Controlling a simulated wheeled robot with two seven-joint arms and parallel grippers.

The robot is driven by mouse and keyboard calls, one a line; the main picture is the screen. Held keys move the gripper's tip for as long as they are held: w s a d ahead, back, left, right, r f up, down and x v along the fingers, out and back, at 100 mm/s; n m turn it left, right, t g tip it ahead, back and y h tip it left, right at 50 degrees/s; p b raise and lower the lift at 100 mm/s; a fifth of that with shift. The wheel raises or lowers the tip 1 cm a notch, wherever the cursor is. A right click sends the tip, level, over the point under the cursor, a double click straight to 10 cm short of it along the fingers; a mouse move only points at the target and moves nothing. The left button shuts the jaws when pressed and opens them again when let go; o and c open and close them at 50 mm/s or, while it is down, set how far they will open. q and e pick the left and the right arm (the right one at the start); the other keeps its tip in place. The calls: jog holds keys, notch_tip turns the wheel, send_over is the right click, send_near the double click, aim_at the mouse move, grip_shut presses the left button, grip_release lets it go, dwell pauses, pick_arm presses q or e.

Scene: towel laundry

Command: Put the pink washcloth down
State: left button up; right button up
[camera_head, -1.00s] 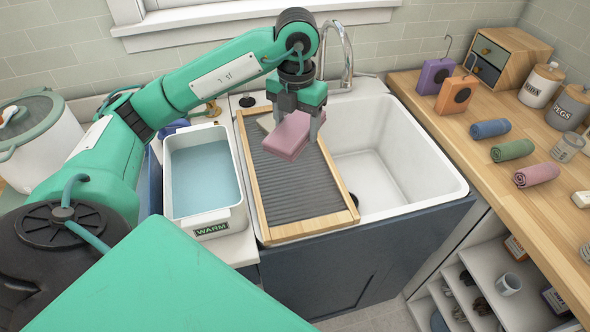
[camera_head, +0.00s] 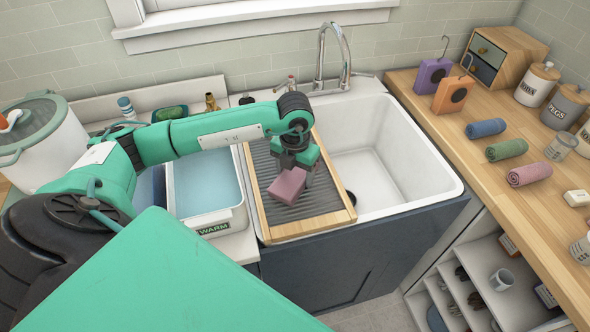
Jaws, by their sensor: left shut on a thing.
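The pink washcloth (camera_head: 287,188) is a small folded pad. My left gripper (camera_head: 292,172) is shut on it and points down over the washboard. The washboard (camera_head: 333,222) has a wooden frame and a grey ribbed face, and lies along the left part of the sink. The washcloth is over the middle of the ribbed face; I cannot tell whether it touches it. My right gripper is not in view.
A white tub (camera_head: 238,222) of water marked WARM stands left of the washboard. The white sink basin (camera_head: 385,150) to the right is empty. The wooden counter (camera_head: 520,225) holds rolled blue, green and pink cloths. A tap (camera_head: 345,60) rises behind.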

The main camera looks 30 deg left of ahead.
aim_at(295, 174)
pick_arm(q)
jog(key=shift+f, duration=0.1)
jog(key=o, duration=1)
jog(key=shift+o, duration=0.2)
jog(key=shift+r, duration=0.3)
notch_tip(295, 174, up, 12)
jog(key=b, duration=0.3)
